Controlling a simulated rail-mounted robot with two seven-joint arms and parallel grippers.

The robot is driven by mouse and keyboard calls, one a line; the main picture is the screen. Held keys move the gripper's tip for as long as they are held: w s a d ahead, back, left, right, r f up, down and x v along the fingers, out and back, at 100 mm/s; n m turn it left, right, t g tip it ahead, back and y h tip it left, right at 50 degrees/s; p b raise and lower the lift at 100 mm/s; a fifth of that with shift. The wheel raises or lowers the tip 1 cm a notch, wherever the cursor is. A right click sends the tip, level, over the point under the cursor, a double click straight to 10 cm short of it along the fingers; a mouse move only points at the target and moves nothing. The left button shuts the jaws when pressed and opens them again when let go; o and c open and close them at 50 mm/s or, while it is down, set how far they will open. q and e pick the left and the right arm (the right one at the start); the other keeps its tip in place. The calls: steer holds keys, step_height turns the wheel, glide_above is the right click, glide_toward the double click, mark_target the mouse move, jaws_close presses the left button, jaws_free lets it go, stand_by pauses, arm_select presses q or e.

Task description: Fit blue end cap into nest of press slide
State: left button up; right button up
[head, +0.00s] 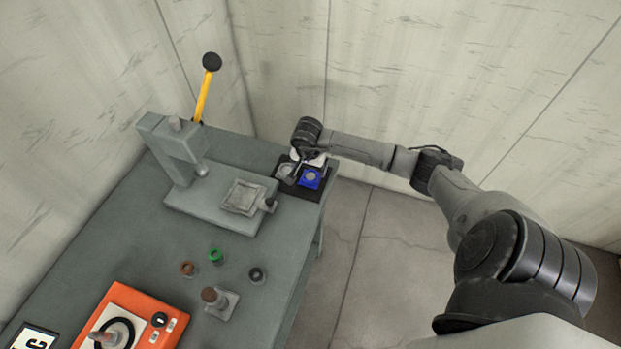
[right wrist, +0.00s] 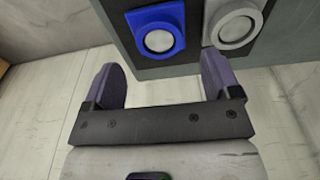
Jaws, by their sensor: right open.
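The blue end cap (head: 310,179) is a blue square piece with a round pale middle, lying on a dark tray (head: 290,190) at the far right corner of the bench. In the right wrist view the blue end cap (right wrist: 155,17) is at the top centre, beyond my fingertips. My right gripper (head: 297,168) is over the tray, close to the caps. In the wrist view the right gripper (right wrist: 162,75) is open, with nothing between its fingers. The press slide's nest (head: 243,197) is a pale square on the grey press base, left of the tray. My left gripper is out of view.
A grey end cap (right wrist: 235,24) lies beside the blue one. The press (head: 175,150) has a yellow lever (head: 203,90) with a black knob. Small green (head: 216,255), brown and dark parts stand on the bench's front half, near an orange device (head: 135,315).

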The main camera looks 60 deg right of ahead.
mark_target(310, 176)
steer(key=shift+d+f, duration=0.2)
steer(key=shift+f, duration=2.2)
steer(key=c, duration=0.8)
steer(key=shift+c, duration=0.6)
steer(key=shift+r, duration=0.15)
